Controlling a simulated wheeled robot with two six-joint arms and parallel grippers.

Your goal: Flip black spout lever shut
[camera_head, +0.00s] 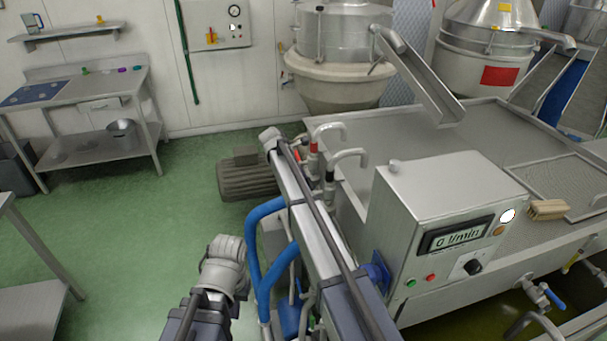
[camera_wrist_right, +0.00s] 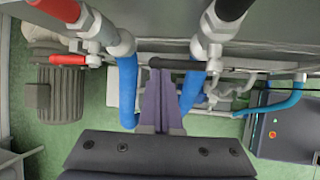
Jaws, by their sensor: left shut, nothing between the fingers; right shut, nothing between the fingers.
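The black spout lever (camera_wrist_right: 178,64) lies level in the right wrist view, reaching left from the right-hand valve (camera_wrist_right: 210,45). My right gripper (camera_wrist_right: 166,68) has its dark fingers shut, with their tips at the lever; I cannot tell if they touch it. In the head view, my right arm's long link hides this gripper. The black-collared spout (camera_head: 346,155) and red-collared spout (camera_head: 328,130) curve out beside that link. A red lever (camera_wrist_right: 55,60) sits on the other valve. Only a grey joint of my left arm shows, low in the head view; its gripper's fingers are out of sight.
Blue hoses (camera_wrist_right: 128,90) hang on both sides of my right gripper. A grey motor (camera_head: 245,175) stands on the green floor beyond the spouts. A steel control box (camera_head: 435,210) is to the right.

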